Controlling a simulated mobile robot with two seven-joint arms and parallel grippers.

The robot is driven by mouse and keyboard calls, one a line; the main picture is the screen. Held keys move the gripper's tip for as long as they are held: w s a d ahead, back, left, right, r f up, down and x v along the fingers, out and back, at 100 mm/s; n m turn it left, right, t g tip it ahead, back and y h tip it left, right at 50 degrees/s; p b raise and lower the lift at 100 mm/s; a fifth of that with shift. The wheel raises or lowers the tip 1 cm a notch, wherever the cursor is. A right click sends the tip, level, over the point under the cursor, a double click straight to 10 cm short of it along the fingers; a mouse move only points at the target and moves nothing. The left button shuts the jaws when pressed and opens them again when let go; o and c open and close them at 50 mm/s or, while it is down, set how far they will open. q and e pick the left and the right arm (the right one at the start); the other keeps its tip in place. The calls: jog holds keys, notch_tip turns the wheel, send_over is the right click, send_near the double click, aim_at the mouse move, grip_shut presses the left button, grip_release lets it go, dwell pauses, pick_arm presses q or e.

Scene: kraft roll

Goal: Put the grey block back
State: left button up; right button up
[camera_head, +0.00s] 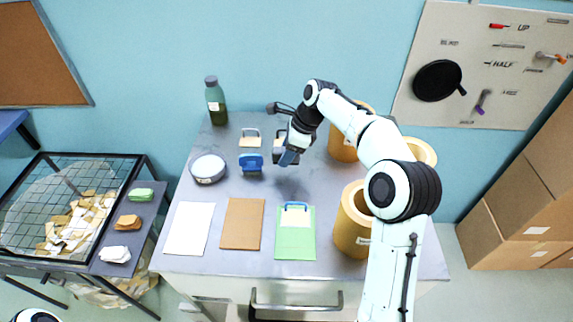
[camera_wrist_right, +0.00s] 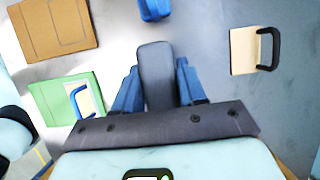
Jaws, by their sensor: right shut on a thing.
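The grey block (camera_wrist_right: 155,75) is a dark grey, rounded bar between the two blue fingers of my right gripper (camera_wrist_right: 156,88) in the right wrist view. The gripper is shut on it. In the head view my right gripper (camera_head: 287,158) is over the back middle of the table, and the block is hard to tell apart from the fingers there. Whether the block touches the table I cannot tell. Beside the gripper is a pale plate with a dark handle (camera_wrist_right: 244,52), partly hidden by the arm in the head view. My left gripper is not in view.
A blue block (camera_head: 252,163), a light-handled plate (camera_head: 250,141), a round tin (camera_head: 208,168) and a bottle (camera_head: 215,103) stand left. White, brown (camera_head: 242,224) and green (camera_head: 283,248) sheets lie in front; a blue-handled plate (camera_head: 294,218) is on the green. Kraft rolls (camera_head: 353,222) stand right.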

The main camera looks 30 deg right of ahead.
aim_at(286, 173)
notch_tip(286, 173, down, 5)
jog(key=shift+s+r+b, duration=0.1)
jog(key=shift+s+b, duration=0.05)
jog(key=shift+b, duration=0.25)
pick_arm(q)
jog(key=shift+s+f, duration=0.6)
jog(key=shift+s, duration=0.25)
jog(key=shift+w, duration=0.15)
pick_arm(e)
jog(key=o, duration=1.1)
